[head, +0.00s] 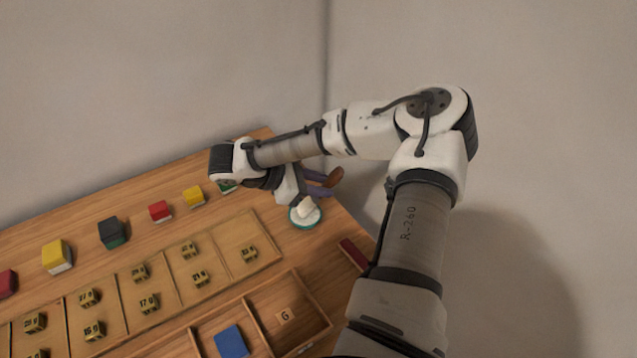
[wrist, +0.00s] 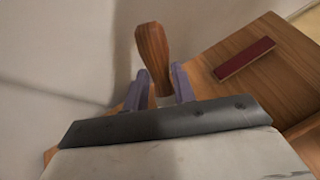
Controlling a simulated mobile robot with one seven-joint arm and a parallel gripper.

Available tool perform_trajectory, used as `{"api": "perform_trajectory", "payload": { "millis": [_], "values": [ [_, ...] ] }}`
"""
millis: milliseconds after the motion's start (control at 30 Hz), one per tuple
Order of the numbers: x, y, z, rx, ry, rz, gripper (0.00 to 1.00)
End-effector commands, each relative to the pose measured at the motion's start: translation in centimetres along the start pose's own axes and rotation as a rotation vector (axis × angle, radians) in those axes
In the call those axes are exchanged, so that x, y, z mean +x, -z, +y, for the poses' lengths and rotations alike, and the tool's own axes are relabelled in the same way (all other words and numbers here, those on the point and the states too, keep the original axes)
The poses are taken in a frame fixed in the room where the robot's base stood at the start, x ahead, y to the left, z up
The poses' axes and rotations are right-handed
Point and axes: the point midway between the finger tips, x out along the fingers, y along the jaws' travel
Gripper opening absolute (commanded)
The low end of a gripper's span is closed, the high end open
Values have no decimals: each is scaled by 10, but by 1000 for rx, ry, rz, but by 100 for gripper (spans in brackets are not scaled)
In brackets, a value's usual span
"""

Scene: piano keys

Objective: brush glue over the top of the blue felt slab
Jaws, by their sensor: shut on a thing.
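The blue felt slab (head: 231,342) lies in a compartment of the wooden tray at the bottom of the head view. My gripper (head: 317,182), with purple fingers, is at the far right part of the table, well away from the slab. It is shut on the brush, whose brown wooden handle (head: 333,177) sticks out past the fingers. In the wrist view the handle (wrist: 153,55) stands between the fingertips (wrist: 162,88). The bristles are not clearly visible. A round green-rimmed dish with white inside (head: 305,215), perhaps the glue, sits just below my gripper in the picture; contact cannot be told.
The tray (head: 327,318) has raised walls and a block marked G (head: 285,316). A larger tray (head: 262,268) holds several numbered blocks. Coloured blocks (head: 160,211) line the back. A dark red bar (head: 354,253) lies near the right edge, also in the wrist view (wrist: 244,58). Walls stand close behind.

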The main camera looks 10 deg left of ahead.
Motion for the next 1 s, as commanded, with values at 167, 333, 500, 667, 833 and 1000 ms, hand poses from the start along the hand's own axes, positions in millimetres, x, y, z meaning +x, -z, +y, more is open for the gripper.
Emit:
{"api": "perform_trajectory", "payload": {
  "millis": [167,333,500,667,833,1000],
  "values": [
    [0,1,-1,-3,2,3,4],
    [-5,-8,0,-3,1,2,4],
    [-13,-20,2,-2,1,2,4],
    [-19,-30,4,-2,1,1,4],
    [-26,-41,6,-1,1,1,4],
    [-33,-51,7,-1,0,0,4]
  ]
}}
